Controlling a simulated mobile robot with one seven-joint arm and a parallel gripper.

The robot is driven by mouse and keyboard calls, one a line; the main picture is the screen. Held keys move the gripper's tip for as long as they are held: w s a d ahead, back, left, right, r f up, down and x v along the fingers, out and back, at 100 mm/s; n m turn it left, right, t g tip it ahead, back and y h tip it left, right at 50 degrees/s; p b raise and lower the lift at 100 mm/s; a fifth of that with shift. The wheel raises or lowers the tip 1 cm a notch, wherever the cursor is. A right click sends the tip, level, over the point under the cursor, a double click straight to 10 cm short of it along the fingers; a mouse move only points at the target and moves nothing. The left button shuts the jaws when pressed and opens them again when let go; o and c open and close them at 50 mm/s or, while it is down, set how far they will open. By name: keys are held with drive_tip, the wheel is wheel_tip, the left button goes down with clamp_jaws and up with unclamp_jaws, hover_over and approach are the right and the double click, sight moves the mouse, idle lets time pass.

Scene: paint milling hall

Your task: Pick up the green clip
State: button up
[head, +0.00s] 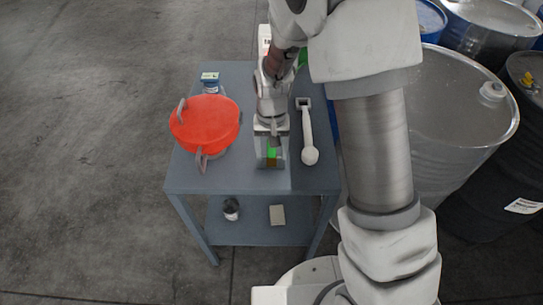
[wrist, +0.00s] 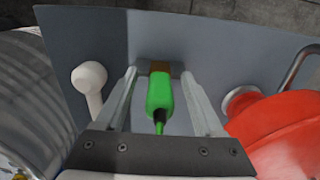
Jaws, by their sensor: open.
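The green clip (wrist: 160,92) lies between the two fingers of my gripper (wrist: 158,78) in the wrist view. It has a black tip toward the gripper body and a brown part (wrist: 160,67) at its far end. My gripper is open, with a finger on each side and a visible gap on both sides. In the head view, my gripper (head: 271,158) is over the front middle of the grey table (head: 232,180). Only a small part of the green clip (head: 271,152) shows there between the fingers. I cannot tell its height above the table.
A red round vessel (head: 205,122) with grey handles stands left, a small jar (head: 210,83) behind it. A white round-ended tool (head: 307,135) lies right. The lower shelf (head: 252,235) holds a dark jar (head: 231,209) and a pale block (head: 277,214). Metal drums (head: 455,110) stand right.

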clamp_jaws()
drive_tip(key=shift+r, duration=0.1)
idle(0.4)
drive_tip(key=shift+r+p, duration=0.6)
drive_tip(key=shift+r, duration=0.15)
wheel_tip(320, 180, up, 3)
drive_tip(key=shift+d+r+p, duration=0.15)
drive_tip(key=shift+p, duration=1.05)
drive_tip(key=d+r+p, duration=0.3)
drive_tip(key=d, duration=0.9)
drive_tip(key=shift+w+d+r, duration=0.2)
drive_tip(key=shift+d+r, duration=0.05)
drive_tip(key=shift+r, duration=0.1)
